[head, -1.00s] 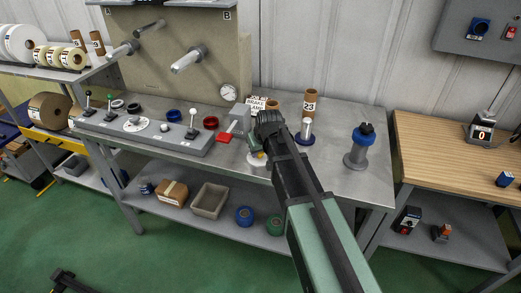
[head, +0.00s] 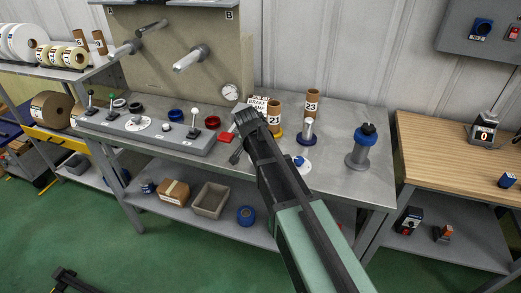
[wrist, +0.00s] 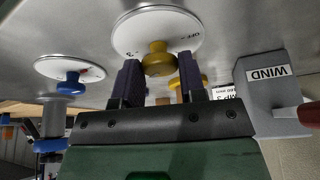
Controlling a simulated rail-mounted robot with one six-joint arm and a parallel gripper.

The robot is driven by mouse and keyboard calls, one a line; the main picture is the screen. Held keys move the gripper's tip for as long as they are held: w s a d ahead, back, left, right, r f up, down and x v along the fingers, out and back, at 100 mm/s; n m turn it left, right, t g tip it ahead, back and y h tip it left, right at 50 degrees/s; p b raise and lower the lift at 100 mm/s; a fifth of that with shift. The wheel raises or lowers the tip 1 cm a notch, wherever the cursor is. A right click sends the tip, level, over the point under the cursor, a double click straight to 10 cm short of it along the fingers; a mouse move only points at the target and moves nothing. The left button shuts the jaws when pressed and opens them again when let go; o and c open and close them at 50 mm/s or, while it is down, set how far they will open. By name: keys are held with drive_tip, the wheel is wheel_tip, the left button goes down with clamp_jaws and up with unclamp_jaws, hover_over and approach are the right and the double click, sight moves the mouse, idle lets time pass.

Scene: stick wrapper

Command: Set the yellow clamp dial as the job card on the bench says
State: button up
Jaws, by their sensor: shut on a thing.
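The yellow clamp dial (wrist: 158,60) has a yellow knob on a round white plate with "OFF" and a 3 by its rim. It hangs upside down in the wrist view. My gripper (wrist: 158,78) is shut on the knob, one dark finger on each side. Which mark the knob points at cannot be told. In the head view my gripper (head: 238,155) reaches down at the bench front and my arm hides the dial. The job card (head: 258,103) stands behind my arm, partly covered; its lettering includes "BRAKE". In the wrist view a card piece (wrist: 224,93) seems to read "MP 3".
A blue dial (wrist: 70,80) on its own white plate is beside the yellow one. A grey box marked WIND (wrist: 268,85) with a red lever (wrist: 312,115) is close on the other side. Cardboard cores (head: 311,103) and a blue-topped post (head: 362,145) stand on the bench.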

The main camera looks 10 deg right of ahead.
drive_tip(key=m+g, duration=0.1)
drive_tip(key=m, duration=0.2)
drive_tip(key=m+g+h, duration=0.1)
drive_tip(key=m, duration=0.2)
drive_tip(key=shift+w+a, duration=0.1)
drive_tip(key=shift+w, duration=0.1)
idle(0.4)
drive_tip(key=o, duration=0.9)
drive_tip(key=p+v, duration=1)
drive_tip(key=shift+a+r, duration=0.2)
drive_tip(key=shift+r, duration=0.1)
